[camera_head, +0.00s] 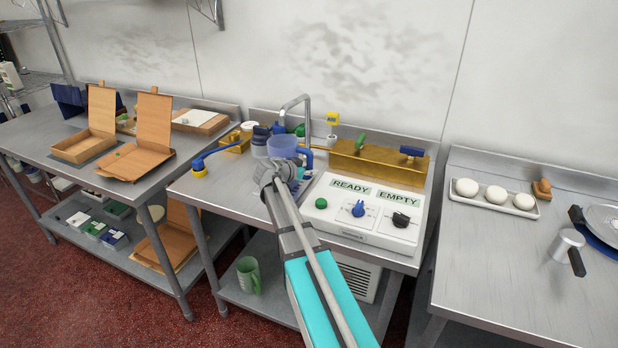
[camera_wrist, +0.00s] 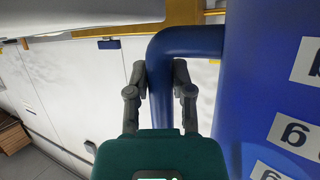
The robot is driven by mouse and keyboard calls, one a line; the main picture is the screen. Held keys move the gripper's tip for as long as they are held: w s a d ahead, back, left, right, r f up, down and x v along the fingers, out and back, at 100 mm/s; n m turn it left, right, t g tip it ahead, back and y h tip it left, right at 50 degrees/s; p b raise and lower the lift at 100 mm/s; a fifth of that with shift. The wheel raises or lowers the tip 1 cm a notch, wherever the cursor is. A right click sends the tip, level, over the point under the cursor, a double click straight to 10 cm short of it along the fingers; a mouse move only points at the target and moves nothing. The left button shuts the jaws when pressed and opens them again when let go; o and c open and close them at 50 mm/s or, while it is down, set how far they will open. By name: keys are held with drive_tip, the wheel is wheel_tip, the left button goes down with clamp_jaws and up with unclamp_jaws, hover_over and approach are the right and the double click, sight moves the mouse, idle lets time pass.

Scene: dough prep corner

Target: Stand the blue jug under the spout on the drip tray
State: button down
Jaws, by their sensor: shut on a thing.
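The blue jug (camera_head: 283,146) is upright below and in front of the bent metal spout (camera_head: 296,101) in the head view. In the wrist view the jug's blue wall (camera_wrist: 246,90), with white labels, fills the right side. Its handle (camera_wrist: 188,42) runs down between the two fingers of my gripper (camera_wrist: 160,80), which is shut on it. In the head view my gripper (camera_head: 277,171) is at the near side of the jug and covers its lower part. A bluish drip tray (camera_head: 297,188) shows partly behind my arm. I cannot tell whether the jug's base touches it.
A white control box (camera_head: 350,236) with READY and EMPTY labels stands close on the right. A brass trough (camera_head: 375,163) is behind it. A green jug (camera_head: 248,275) is on the lower shelf.

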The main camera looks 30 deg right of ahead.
drive_tip(key=shift+f, duration=0.45)
drive_tip(key=c, duration=0.5)
unclamp_jaws()
drive_tip(key=shift+r, duration=0.2)
drive_tip(key=shift+s+a+r, duration=0.1)
drive_tip(key=shift+a, duration=0.15)
drive_tip(key=p+v, duration=0.4)
drive_tip(key=v, duration=0.7)
drive_tip(key=shift+a, duration=0.25)
drive_tip(key=shift+s, duration=0.1)
